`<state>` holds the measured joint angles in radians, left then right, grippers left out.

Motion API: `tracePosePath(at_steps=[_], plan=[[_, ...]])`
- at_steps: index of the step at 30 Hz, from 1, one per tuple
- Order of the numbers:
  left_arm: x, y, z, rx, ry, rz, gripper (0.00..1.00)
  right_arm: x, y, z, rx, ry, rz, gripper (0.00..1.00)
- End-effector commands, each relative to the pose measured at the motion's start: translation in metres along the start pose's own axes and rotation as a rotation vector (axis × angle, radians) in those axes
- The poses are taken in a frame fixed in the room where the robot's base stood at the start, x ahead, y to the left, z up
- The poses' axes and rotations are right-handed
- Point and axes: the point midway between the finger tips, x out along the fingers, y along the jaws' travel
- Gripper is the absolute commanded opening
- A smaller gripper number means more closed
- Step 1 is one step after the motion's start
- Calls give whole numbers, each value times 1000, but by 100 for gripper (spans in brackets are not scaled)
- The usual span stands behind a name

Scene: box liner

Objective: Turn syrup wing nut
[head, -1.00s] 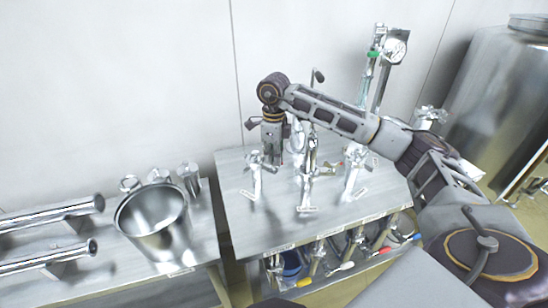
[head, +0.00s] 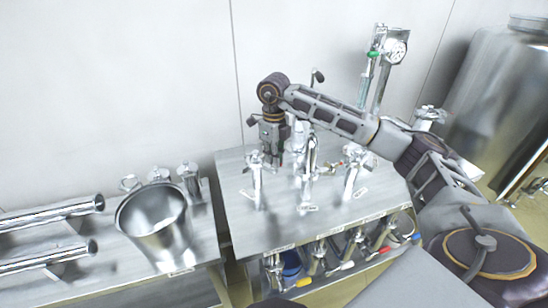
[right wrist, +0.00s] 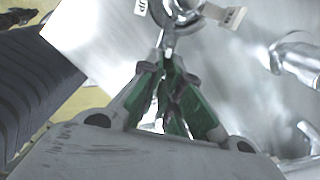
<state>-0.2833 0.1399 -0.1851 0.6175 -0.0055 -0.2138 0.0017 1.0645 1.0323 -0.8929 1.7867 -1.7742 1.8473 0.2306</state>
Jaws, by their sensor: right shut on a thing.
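Three bright metal valve assemblies stand on the grey bench: a left one (head: 257,183), a middle one (head: 307,182) and a right one (head: 352,172). My right gripper (head: 273,158) points down between the left and middle ones, and its fingertips are hard to make out there. In the right wrist view its green-padded fingers (right wrist: 168,62) are closed on a small metal part, which I take for the syrup wing nut; the fingers hide most of it. A round metal fitting (right wrist: 182,14) lies just beyond the tips, by a label ending in "UP" (right wrist: 141,6). My left gripper is not in view.
A steel bucket (head: 153,222) stands on the bench at left, beside metal pipes (head: 48,216). A gauge column (head: 376,75) rises behind my right arm. Hoses and coloured handles (head: 330,254) sit below the bench front. A large steel tank (head: 505,95) stands at right.

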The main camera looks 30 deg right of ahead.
Motion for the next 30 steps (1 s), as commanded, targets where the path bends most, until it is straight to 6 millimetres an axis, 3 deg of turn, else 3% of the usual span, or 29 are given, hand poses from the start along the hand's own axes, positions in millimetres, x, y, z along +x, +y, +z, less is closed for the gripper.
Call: tracePosePath(at_steps=[1, 2, 6, 20, 30], plan=[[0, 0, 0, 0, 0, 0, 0, -2, -1, 1, 2, -5, -2, 0], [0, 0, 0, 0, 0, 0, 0, -2, -1, 1, 2, -5, -2, 10], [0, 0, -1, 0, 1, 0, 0, -1, -1, 0, 1, -3, -2, 28], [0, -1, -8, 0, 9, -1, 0, -4, 0, 0, -1, -2, -1, 28], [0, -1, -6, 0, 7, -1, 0, -38, 0, 1, -2, -4, -1, 28]])
